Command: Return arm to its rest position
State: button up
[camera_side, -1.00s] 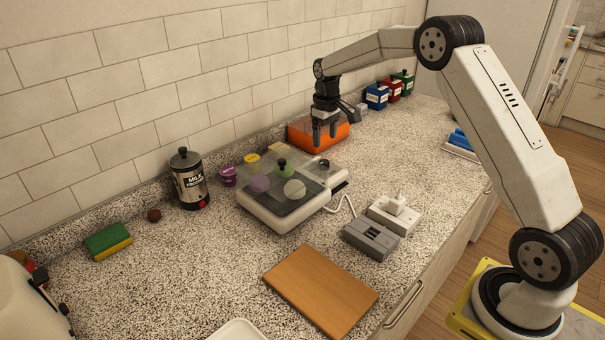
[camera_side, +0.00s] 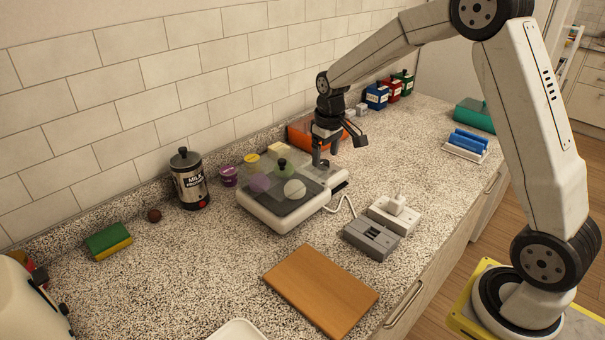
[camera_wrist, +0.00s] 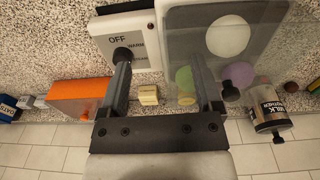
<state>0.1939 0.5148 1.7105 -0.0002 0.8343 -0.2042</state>
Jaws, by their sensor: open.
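My gripper (camera_side: 322,158) hangs fingers-down over the knob end of the white warming plate (camera_side: 283,218) in the side view. In the wrist view the two dark fingers of my gripper (camera_wrist: 160,66) stand apart with nothing held between them. Between and beyond them show the warming plate's control panel (camera_wrist: 130,40), marked OFF and WARM, and a small cream block (camera_wrist: 148,95). The black dial is partly hidden by one finger.
An orange box (camera_side: 301,132) stands behind my gripper by the tiled wall. A milk frother (camera_side: 190,182) is left of the plate. A grey switch box (camera_side: 371,240), a white socket block (camera_side: 394,214) and a wooden board (camera_side: 320,288) lie in front.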

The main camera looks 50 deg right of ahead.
jog(key=s+a+f, duration=0.1)
jog(key=s+a, duration=0.3)
jog(key=s, duration=0.5)
jog(key=s+a+f+t, duration=0.1)
jog(key=s+a, duration=0.4)
jog(key=s, duration=0.5)
jog(key=shift+s+a+f+t, duration=0.15)
jog(key=shift+s+f+t, duration=0.1)
jog(key=shift+f+t, duration=0.05)
